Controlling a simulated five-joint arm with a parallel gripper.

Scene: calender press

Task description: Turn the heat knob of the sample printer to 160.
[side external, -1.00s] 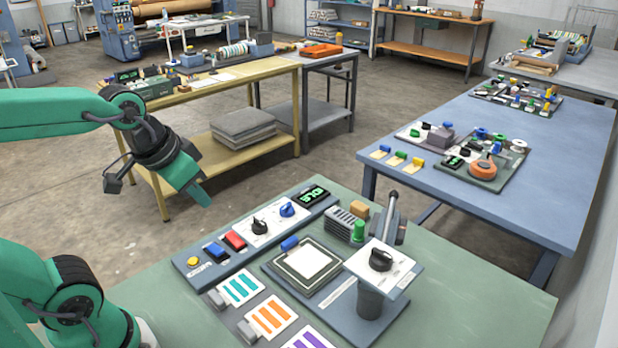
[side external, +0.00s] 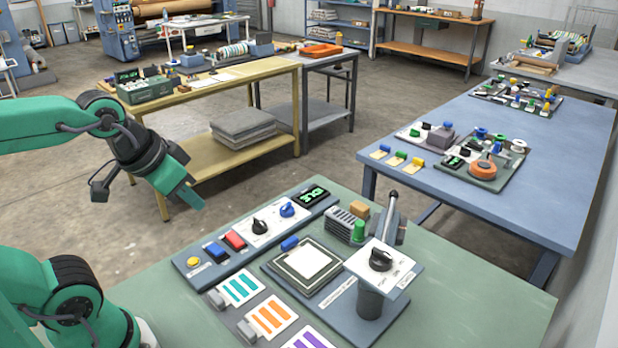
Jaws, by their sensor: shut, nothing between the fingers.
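The sample printer's control strip (side external: 222,271) lies along the left of the green table, with a small display (side external: 314,196) reading "IDLE" at its far end. On its white plate sit a black knob (side external: 260,226) and a blue knob (side external: 287,209). Another black knob (side external: 381,260) sits on a white plate on a dark pedestal to the right. The labels are too small to read, so I cannot tell which knob is heat. My gripper (side external: 197,205) is shut and empty, in the air left of the strip, touching nothing.
A blue button (side external: 215,250), red button (side external: 235,240) and yellow button (side external: 193,261) share the strip. A press bed (side external: 303,262) and a lever (side external: 391,212) stand to its right. Striped sample cards (side external: 241,288) lie in front. The green table's right side is clear.

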